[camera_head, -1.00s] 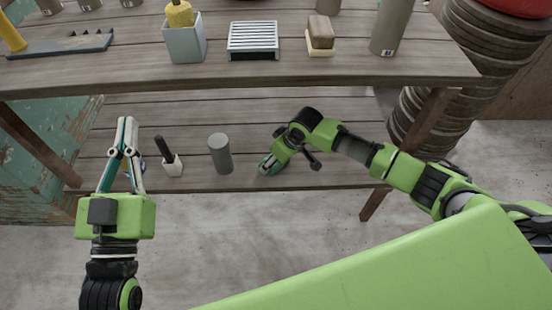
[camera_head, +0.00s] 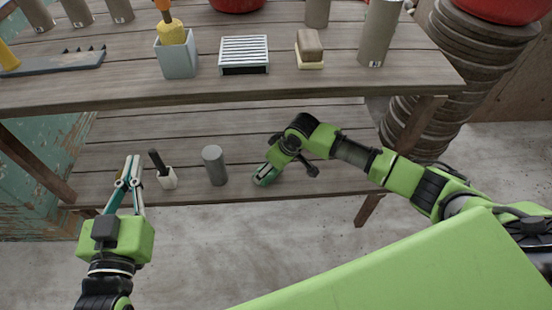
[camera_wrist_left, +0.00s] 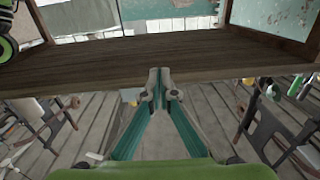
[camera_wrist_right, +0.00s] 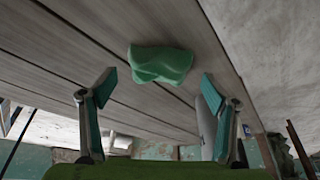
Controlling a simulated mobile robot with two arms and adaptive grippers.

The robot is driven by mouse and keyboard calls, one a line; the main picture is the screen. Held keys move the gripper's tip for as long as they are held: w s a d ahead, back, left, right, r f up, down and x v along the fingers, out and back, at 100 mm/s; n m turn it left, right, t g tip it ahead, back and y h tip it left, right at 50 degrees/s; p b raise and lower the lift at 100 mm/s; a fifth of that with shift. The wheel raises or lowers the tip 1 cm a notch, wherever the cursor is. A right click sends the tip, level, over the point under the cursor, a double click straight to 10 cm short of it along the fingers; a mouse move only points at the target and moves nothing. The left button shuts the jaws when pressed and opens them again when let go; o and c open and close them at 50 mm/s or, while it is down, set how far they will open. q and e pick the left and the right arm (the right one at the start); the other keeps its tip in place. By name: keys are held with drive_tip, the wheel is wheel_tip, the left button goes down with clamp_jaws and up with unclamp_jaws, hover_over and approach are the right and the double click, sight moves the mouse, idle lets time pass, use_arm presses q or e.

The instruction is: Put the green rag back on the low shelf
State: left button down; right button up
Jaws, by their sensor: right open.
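The green rag (camera_wrist_right: 160,63) lies crumpled on grey planks in the right wrist view, which look like the low shelf (camera_head: 235,125). My right gripper (camera_wrist_right: 158,82) is open, with its fingertips on either side of the rag in that view, apart from it and with nothing between them. In the head view my right gripper (camera_head: 265,176) is low over the right part of the low shelf; I cannot make out the rag separately there. My left gripper (camera_head: 131,160) is at the shelf's left end, fingertips together and empty; they also meet in the left wrist view (camera_wrist_left: 163,87).
The upper tabletop (camera_head: 300,85) overhangs the back, holding a grey pot (camera_head: 177,62), a slatted box (camera_head: 244,54) and a brown-topped block (camera_head: 310,48).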

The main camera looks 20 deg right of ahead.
drive_tip(key=a+p+v, duration=0.1)
drive_tip(key=p+v, duration=0.1)
drive_tip(key=v, duration=0.3)
drive_tip(key=s+a+r+t+y, duration=0.2)
drive_tip(key=s+a, duration=0.2)
drive_tip(key=a, duration=0.2)
drive_tip(key=s+a+r+t+y, duration=0.1)
drive_tip(key=s+a+r, duration=0.25)
drive_tip(key=a, duration=0.25)
use_arm(q)
drive_tip(key=s+a+f+g+y, duration=0.1)
drive_tip(key=s+f+g, duration=0.1)
drive_tip(key=f, duration=0.3)
drive_tip(key=s+a+f+g, duration=0.1)
drive_tip(key=s+f+g, duration=0.1)
drive_tip(key=f, duration=0.3)
drive_tip(key=shift+a+f+g+y, duration=0.25)
drive_tip(key=shift+f+g+y, duration=0.15)
drive_tip(key=shift+g, duration=0.5)
use_arm(e)
drive_tip(key=s+d+r+m+t+h, duration=0.3)
drive_tip(key=s+d+r, duration=0.3)
drive_tip(key=d, duration=0.4)
drive_tip(key=shift+r+t, duration=0.9)
use_arm(q)
drive_tip(key=shift+r, duration=0.15)
use_arm(e)
drive_tip(key=shift+a, duration=0.1)
